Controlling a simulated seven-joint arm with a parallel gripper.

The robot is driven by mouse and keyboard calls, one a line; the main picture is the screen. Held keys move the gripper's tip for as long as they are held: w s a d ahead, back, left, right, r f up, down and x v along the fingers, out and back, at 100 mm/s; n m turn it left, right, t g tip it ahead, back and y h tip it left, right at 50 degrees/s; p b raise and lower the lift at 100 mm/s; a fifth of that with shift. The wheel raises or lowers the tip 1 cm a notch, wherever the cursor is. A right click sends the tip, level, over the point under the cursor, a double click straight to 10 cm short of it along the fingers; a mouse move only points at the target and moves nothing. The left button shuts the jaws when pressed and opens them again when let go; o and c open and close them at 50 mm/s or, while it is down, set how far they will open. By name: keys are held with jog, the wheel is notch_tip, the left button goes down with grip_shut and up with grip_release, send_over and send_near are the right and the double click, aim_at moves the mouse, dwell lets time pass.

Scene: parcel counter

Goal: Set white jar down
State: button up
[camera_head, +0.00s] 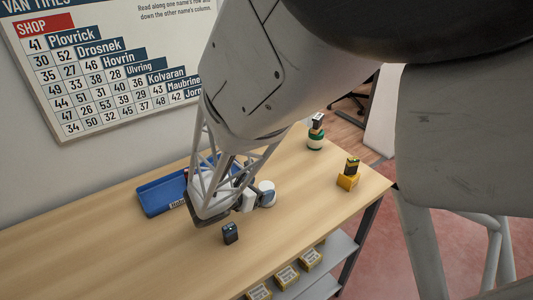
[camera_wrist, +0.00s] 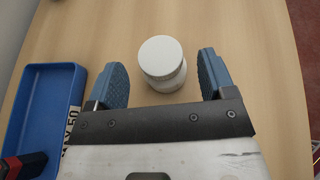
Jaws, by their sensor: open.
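The white jar (camera_wrist: 162,62) stands upright on the wooden counter in the wrist view. My gripper (camera_wrist: 162,72) is open, with one blue fingertip on each side of the jar and a visible gap on both sides. In the head view the jar (camera_head: 267,187) shows at the end of my gripper (camera_head: 258,199), partly hidden by it. The jar's base rests on the counter as far as the wrist view shows.
A blue tray (camera_head: 152,199) lies left of my gripper, with a red and dark item (camera_wrist: 22,165) in it. The counter between is clear.

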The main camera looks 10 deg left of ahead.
jog(key=shift+v, duration=1.9)
jog(key=shift+w+d+r+m, duration=0.1)
jog(key=shift+d+r+m, duration=0.15)
jog(key=shift+d, duration=0.3)
jog(key=s+d+r+m+g, duration=0.35)
jog(key=d+m, duration=0.25)
jog(key=d, duration=0.4)
jog(key=s+d+r+m+g, duration=0.2)
jog(key=d+r+m+g, duration=0.4)
jog(key=d, duration=0.5)
jog(key=s+d+r+m+y, duration=0.3)
jog(key=s+d+m+y, duration=0.1)
jog(key=s+m, duration=0.3)
jog(key=s+d+r+m+t+y, duration=0.1)
jog(key=s+d+r+m+y, duration=0.2)
jog(key=s+d+m, duration=0.4)
jog(key=shift+s+r+m+y, duration=0.2)
jog(key=shift+s+m+y, duration=0.15)
jog(key=shift+m, duration=0.9)
